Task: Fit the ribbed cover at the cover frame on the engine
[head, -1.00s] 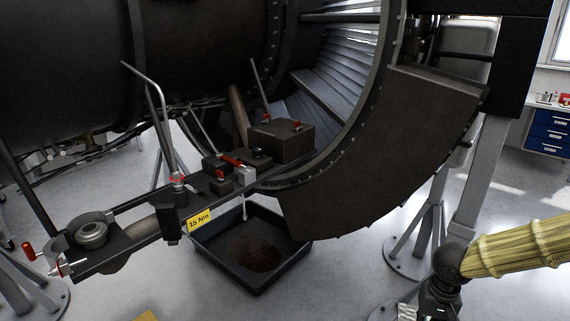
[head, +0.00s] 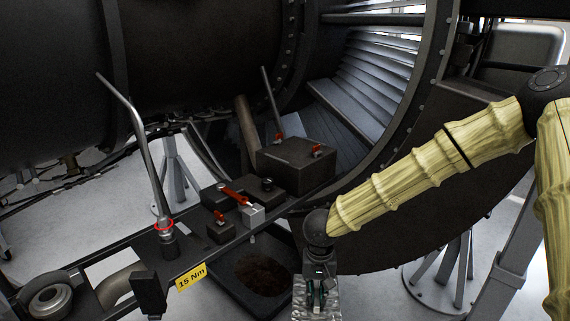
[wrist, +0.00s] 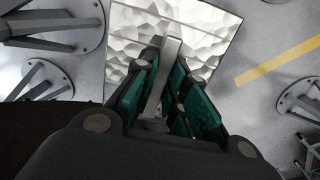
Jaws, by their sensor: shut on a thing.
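The ribbed cover (wrist: 215,22) is a silver plate with a rippled surface and a bar-like handle. My gripper (wrist: 170,75) is shut on the handle, one teal-padded finger on each side of it. In the head view my gripper (head: 318,283) hangs at bottom centre, with the cover (head: 302,302) partly cut off by the lower edge. The engine (head: 210,60) fills the upper part of the head view, well above the cover. I cannot make out the cover frame on it.
A dark rail with a yellow 15 Nm label (head: 191,276) carries blocks and red-handled parts left of my gripper. A bent rod (head: 135,125) stands on it. A dark tray (head: 222,291) lies on the floor below. Stand legs (head: 440,270) are at right.

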